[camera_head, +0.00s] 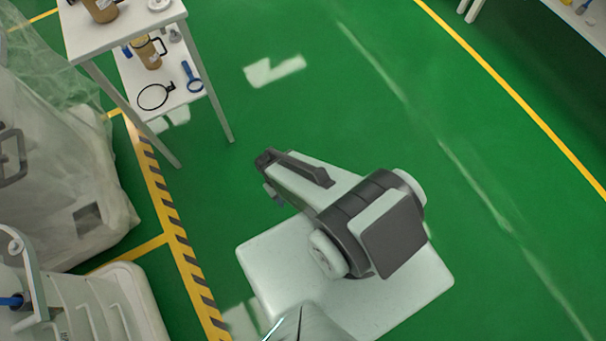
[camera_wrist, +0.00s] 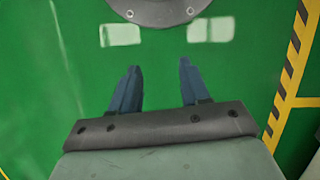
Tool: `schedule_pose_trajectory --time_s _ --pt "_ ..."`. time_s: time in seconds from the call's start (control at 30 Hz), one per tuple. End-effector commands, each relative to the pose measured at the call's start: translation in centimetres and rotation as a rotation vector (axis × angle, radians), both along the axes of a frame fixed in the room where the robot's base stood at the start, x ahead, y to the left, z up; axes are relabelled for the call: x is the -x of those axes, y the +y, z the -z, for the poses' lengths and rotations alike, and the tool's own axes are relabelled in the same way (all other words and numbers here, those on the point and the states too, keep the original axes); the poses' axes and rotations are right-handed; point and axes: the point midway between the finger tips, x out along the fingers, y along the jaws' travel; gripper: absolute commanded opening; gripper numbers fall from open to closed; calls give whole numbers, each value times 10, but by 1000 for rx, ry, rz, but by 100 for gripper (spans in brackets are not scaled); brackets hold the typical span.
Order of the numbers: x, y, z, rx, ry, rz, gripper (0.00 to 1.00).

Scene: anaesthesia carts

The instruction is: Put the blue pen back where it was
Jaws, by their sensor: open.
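My gripper (camera_wrist: 157,80) is open and empty in the wrist view, with its two blue-grey fingers apart over the green floor. In the head view my gripper (camera_head: 269,178) hangs over open floor, right of the white table and away from the carts. I cannot make out the blue pen for certain. A small blue piece (camera_head: 12,301) shows at the lower left edge, by the white cart (camera_head: 110,310); it is cut off, so I cannot tell if it is the pen.
A white two-level table (camera_head: 125,25) stands at upper left; its lower shelf holds a brown jug (camera_head: 148,52), a black ring (camera_head: 155,96) and a blue ring-ended tool (camera_head: 192,77). A plastic-covered unit (camera_head: 60,170) stands at left. Green floor is clear at right.

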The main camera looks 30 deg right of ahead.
Motion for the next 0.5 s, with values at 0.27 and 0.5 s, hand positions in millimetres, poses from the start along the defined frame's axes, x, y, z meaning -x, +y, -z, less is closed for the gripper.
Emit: schedule_pose_trajectory --time_s 0.27,0.5 --pt "64 -29 4 -16 216 122 46" --pt "75 -32 3 -23 257 141 46"
